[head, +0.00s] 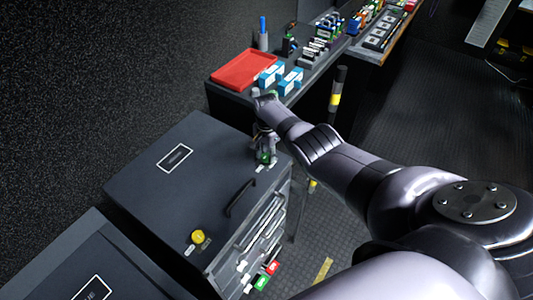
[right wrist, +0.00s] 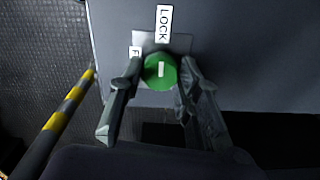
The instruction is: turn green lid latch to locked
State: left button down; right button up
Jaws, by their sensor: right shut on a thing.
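The green lid latch (right wrist: 162,79) is a round knob with a white bar, on a grey plate at the edge of the dark case lid. In the right wrist view it sits between the two fingers of my right gripper (right wrist: 160,70), which is shut on it. The white bar runs upright in that view, lined up roughly with the LOCK label (right wrist: 164,24). A second label (right wrist: 135,52), partly hidden, lies to the left. In the head view the green latch (head: 264,158) shows below my right gripper (head: 264,148). My left gripper is out of view.
The case lid (head: 150,205) also carries a black handle (head: 240,197) and a yellow knob (head: 198,237). A bench behind holds a red tray (head: 243,69) and blue-and-white boxes (head: 290,82). A yellow-and-black post (head: 336,92) stands to the right of my gripper.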

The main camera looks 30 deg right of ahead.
aim_at(267, 155)
dwell(0.4)
jog(key=o, duration=1.1)
jog(key=shift+o, duration=0.2)
jog(key=shift+r, duration=0.15)
notch_tip(267, 155, up, 12)
dwell(0.4)
